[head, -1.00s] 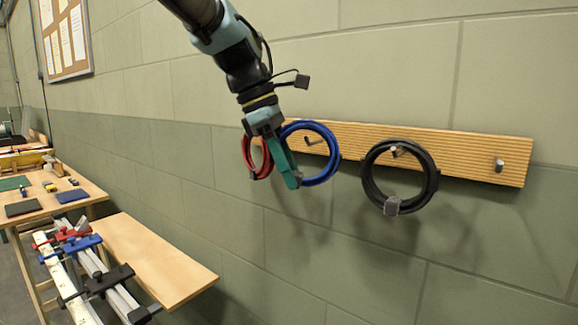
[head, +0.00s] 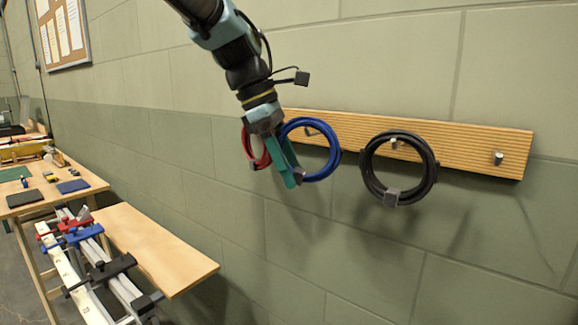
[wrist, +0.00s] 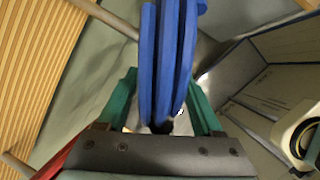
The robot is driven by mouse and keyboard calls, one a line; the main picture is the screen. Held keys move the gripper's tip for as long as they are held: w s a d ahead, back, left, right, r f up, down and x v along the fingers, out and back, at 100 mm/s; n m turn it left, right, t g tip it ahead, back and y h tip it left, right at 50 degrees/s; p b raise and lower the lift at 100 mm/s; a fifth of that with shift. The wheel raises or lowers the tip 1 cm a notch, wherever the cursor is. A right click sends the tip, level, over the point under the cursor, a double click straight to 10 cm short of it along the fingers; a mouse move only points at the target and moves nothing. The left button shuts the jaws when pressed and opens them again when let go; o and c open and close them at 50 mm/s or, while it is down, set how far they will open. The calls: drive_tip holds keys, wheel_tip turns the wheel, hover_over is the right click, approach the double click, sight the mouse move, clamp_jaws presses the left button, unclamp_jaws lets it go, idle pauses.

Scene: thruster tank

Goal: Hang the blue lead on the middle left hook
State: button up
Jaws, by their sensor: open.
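The blue lead (head: 336,160) is a coiled ring against the wooden hook rail, between the red lead (head: 248,150) and the black lead (head: 372,183). The middle left hook (head: 309,131) shows inside the upper part of the blue ring; whether the ring rests on it is hard to tell. My gripper (head: 292,176) is at the ring's left side. In the wrist view, the blue strands (wrist: 165,60) pass between the open green fingers (wrist: 163,95), with a gap on the left; contact on the right is unclear. The far finger is mostly hidden in the head view.
The rail (head: 460,147) is on a block wall, with an empty hook (head: 498,158) at its right end. The black lead hangs on the hook beside the blue one. A wooden board (head: 150,250) and a clamp bench (head: 95,275) stand lower left.

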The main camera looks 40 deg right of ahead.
drive_tip(key=shift+f+b, duration=0.15)
drive_tip(key=shift+b, duration=0.6)
drive_tip(key=b+v, duration=0.1)
drive_tip(key=v, duration=1)
drive_tip(key=shift+a, duration=0.15)
drive_tip(key=w+a+f+m+t+y, duration=0.1)
drive_tip(key=w+a+f+m+t, duration=0.1)
drive_tip(key=w+a+f, duration=0.55)
drive_tip(key=w+a+f+m+t, duration=0.1)
drive_tip(key=w+a+f, duration=0.4)
drive_tip(key=a+f, duration=0.55)
drive_tip(key=s+a+f+m+y, duration=0.1)
drive_tip(key=s+a+f+m, duration=0.1)
drive_tip(key=a+f, duration=0.4)
drive_tip(key=s+a+f+m+t+y, duration=0.1)
drive_tip(key=a+f+m, duration=0.3)
drive_tip(key=a, duration=0.8)
wheel_tip(320, 180, down, 2)
drive_tip(key=shift+s+a+f, duration=0.1)
drive_tip(key=shift+s+a, duration=0.3)
drive_tip(key=shift+s, duration=0.4)
drive_tip(key=shift+o, duration=0.4)
drive_tip(key=shift+s+a+f, duration=0.15)
drive_tip(key=shift+a, duration=0.05)
